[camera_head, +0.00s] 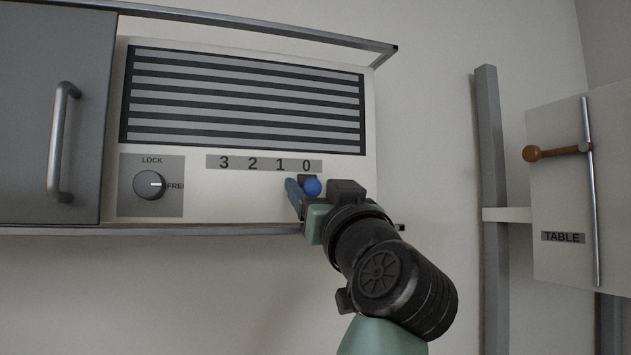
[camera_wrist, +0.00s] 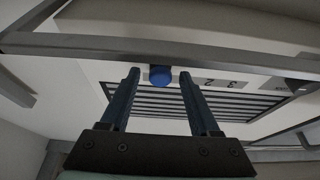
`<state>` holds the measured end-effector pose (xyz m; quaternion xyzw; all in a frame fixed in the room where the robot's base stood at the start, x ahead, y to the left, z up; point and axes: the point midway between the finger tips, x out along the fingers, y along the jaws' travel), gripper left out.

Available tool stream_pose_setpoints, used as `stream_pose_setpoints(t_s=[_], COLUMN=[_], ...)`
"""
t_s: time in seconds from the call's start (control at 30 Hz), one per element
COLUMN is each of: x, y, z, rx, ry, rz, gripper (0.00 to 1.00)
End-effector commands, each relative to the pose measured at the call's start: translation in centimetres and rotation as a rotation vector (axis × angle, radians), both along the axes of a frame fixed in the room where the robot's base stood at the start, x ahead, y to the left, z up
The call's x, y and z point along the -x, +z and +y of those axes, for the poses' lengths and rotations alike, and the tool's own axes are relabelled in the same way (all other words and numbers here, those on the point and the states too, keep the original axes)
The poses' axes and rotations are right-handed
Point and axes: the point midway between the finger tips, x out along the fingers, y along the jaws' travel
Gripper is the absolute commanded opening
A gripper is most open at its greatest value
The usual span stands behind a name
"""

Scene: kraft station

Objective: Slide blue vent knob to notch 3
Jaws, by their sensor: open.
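The round blue vent knob (camera_head: 312,187) sits below the 0 of the number strip (camera_head: 265,163), which reads 3, 2, 1, 0 from left to right. My gripper (camera_head: 301,192) is at the knob, with one blue finger showing just left of it. In the wrist view, the knob (camera_wrist: 160,76) appears between the two fingertips of my gripper (camera_wrist: 159,75), with gaps on both sides. The gripper is open and holds nothing. My wrist hides the panel's lower right part in the head view.
A lock dial (camera_head: 149,186) has its mark toward FREE. A vent grille (camera_head: 245,97) is above the strip. A metal rail (camera_head: 250,25) juts out over the panel. A grey cabinet door (camera_head: 50,110) is at left. A TABLE panel (camera_head: 562,190) with a brown-handled lever (camera_head: 535,153) is at right.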

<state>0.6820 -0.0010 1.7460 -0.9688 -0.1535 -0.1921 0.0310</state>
Motion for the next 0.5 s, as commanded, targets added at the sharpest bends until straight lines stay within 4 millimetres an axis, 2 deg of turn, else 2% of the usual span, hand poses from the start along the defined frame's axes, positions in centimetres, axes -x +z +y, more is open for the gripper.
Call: stream_pose_setpoints(t_s=[0.17, 0.5], x=[0.01, 0.04], y=[-0.03, -0.02], z=[0.01, -0.01], rx=[0.000, 0.000], ry=[0.000, 0.000], rz=[-0.001, 0.000], gripper=[0.63, 0.01])
